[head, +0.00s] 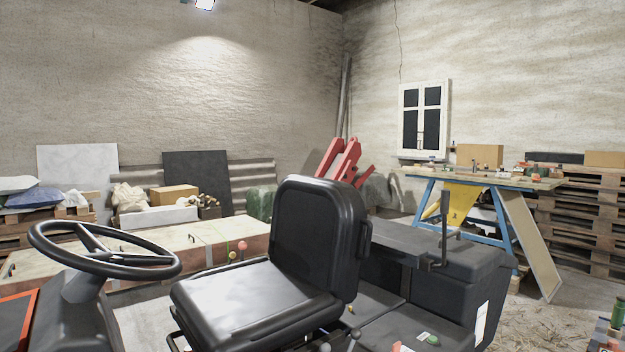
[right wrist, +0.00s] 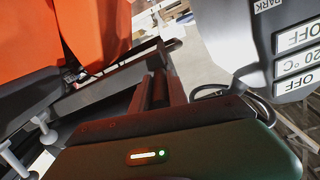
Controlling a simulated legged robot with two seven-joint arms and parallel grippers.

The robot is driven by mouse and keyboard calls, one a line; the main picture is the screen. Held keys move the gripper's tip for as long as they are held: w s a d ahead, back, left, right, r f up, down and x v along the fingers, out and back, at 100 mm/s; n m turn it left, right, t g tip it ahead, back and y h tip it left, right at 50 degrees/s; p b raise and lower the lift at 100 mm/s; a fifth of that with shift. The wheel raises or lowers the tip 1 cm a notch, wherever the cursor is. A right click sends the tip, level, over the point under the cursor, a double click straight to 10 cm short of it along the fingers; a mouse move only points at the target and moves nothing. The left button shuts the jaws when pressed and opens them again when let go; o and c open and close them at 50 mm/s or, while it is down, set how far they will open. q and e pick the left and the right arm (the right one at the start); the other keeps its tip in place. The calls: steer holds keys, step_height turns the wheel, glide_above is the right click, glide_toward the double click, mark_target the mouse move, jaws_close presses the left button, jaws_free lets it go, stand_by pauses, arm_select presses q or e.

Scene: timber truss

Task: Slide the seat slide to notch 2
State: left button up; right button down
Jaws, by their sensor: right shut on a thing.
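The black seat (head: 240,298) stands low in the middle of the head view, its tall backrest (head: 318,235) upright. The slide under the cushion is mostly hidden by the seat and the lower edge of the picture. My right gripper (right wrist: 158,82) shows only in the right wrist view. Its dark fingers are shut on a dark, narrow part that looks like the seat slide's handle. The fingers cover most of that part, and the notch position is not readable. My left gripper is in neither view.
A black steering wheel (head: 105,250) stands left of the seat. A dark console (head: 445,285) is at its right. The right wrist view shows orange panels (right wrist: 95,35) at left and a grey labelled panel (right wrist: 285,45) at right, close to the gripper. A blue-legged workbench (head: 480,183) stands behind.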

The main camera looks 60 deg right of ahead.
steer(key=shift+s+d, duration=0.25)
steer(key=shift+d, duration=0.4)
steer(key=shift+s+d, duration=0.2)
steer(key=shift+d, duration=0.4)
steer(key=shift+s+d, duration=0.1)
steer(key=shift+d, duration=0.3)
steer(key=c, duration=1)
jaws_free()
steer(key=shift+o, duration=0.2)
steer(key=shift+s, duration=0.1)
steer(key=v, duration=0.5)
steer(key=shift+s+a, duration=0.3)
steer(key=shift+s, duration=0.05)
steer(key=shift+f, duration=0.1)
